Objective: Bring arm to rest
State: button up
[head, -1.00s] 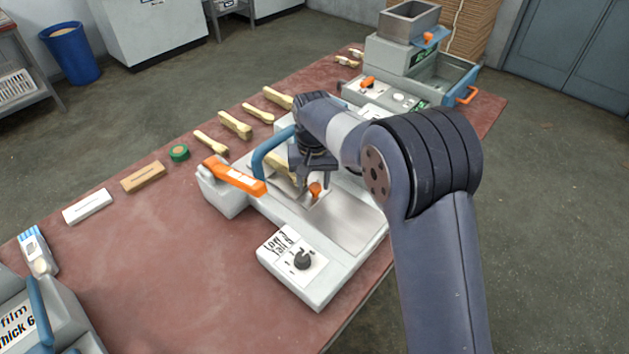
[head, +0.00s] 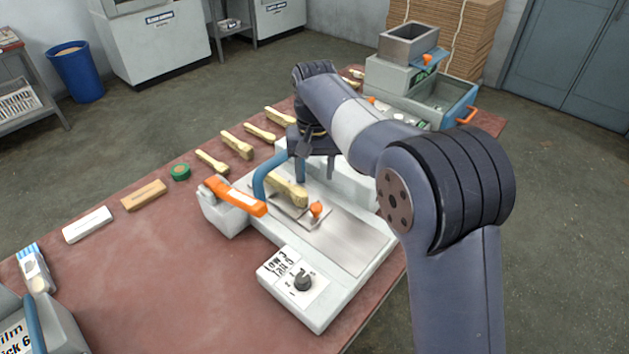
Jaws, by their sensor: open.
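My gripper (head: 315,172) is open and empty, pointing down above the back part of the white press machine (head: 330,293). It is raised clear of the plate. A wooden spoon blank (head: 287,189) lies on the machine's metal plate (head: 300,213), in front of and below my gripper. An orange knob (head: 316,209) stands at the plate's right end. The machine has a blue curved handle (head: 262,176), an orange lever (head: 236,196) and a black dial (head: 303,281) on its front panel. My arm comes in from the right.
Several wooden pieces (head: 236,145) lie in a row along the far table edge, with a green tape roll (head: 180,172), a brown block (head: 144,195) and a white box (head: 87,225). A second machine with a hopper (head: 408,44) stands behind. The front left tabletop (head: 170,280) is clear.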

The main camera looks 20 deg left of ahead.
aim_at(319, 208)
jog(key=shift+r, duration=0.2)
jog(key=shift+f, duration=0.1)
notch_tip(319, 208, down, 11)
jog(key=shift+r, duration=0.2)
jog(key=shift+d+f, duration=0.2)
jog(key=shift+d, duration=0.05)
jog(key=shift+s+d+r+b, duration=0.15)
jog(key=shift+s+d+b, duration=0.15)
jog(key=shift+d, duration=0.2)
